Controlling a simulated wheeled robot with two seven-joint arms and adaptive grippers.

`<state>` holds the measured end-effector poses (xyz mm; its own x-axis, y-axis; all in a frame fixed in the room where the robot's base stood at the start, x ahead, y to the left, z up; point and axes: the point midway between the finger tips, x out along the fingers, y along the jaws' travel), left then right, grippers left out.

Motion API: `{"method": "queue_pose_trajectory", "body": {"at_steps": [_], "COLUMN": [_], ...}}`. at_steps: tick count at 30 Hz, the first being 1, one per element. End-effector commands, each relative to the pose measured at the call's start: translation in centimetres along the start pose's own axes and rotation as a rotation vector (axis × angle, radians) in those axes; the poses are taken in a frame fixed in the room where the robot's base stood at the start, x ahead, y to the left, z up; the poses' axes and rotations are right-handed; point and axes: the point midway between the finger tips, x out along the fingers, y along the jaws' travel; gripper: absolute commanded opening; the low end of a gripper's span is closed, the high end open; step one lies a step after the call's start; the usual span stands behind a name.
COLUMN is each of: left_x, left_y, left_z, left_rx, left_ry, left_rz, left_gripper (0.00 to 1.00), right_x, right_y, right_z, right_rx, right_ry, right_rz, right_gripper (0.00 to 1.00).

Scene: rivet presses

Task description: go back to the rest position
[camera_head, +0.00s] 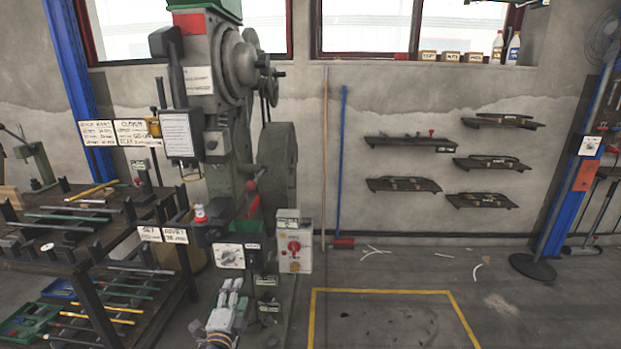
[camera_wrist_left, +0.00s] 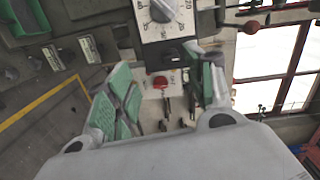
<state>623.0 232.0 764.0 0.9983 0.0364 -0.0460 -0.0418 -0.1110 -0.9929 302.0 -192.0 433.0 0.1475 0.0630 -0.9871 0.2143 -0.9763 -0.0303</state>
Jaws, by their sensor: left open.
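My left gripper (camera_head: 231,292) shows at the bottom of the head view, in front of the large grey-green rivet press (camera_head: 225,85). In the left wrist view the same gripper (camera_wrist_left: 166,88) has its two green-padded fingers spread apart, with nothing held between them. A white control box with a red knob (camera_head: 294,246) is to the right of the gripper in the head view. A white dial plate (camera_head: 230,256) sits just above the gripper there; the dial also shows at the top of the left wrist view (camera_wrist_left: 163,14). My right gripper is in neither view.
A dark workbench (camera_head: 60,262) with rods and tools stands at the left. A yellow floor line (camera_head: 385,291) borders open floor at the right. Several dark shelves (camera_head: 410,142) hang on the back wall. A blue pole (camera_head: 341,165) leans there.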

Motion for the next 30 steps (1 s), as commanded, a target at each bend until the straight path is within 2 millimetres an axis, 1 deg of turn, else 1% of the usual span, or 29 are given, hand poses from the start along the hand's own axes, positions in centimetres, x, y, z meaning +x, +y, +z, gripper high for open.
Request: {"method": "queue_pose_trajectory", "body": {"at_steps": [5, 9, 13, 17, 20, 23, 26, 30], "left_x": [-0.2, -0.9, -1.9, -3.4, -5.0, -7.2, -9.9, -14.4], "left_y": [2.3, 5.1, 8.0, 11.1, 13.9, 16.9, 20.0, 24.2], "left_z": [2.5, 4.3, 5.6, 6.1, 6.1, 5.7, 4.9, 3.4], "left_rx": [-0.184, -0.348, -0.497, -0.641, -0.74, -0.829, -0.906, -0.987], "left_ry": [-0.123, -0.231, -0.333, -0.434, -0.512, -0.585, -0.655, -0.734], "left_rz": [0.091, 0.185, 0.28, 0.388, 0.481, 0.582, 0.694, 0.853], "left_gripper": [0.54, 0.54, 0.54, 0.54, 0.54, 0.54, 0.54, 0.54], "right_x": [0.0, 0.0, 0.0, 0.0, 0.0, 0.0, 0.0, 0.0], "right_y": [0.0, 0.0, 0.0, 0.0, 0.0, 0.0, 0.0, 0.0], "right_z": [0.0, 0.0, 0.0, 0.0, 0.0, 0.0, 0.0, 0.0], "right_rx": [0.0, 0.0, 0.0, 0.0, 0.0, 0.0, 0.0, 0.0], "right_ry": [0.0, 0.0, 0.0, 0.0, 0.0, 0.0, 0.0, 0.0], "right_rz": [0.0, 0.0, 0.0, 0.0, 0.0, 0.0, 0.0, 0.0], "right_gripper": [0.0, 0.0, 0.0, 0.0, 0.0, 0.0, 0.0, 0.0]}}
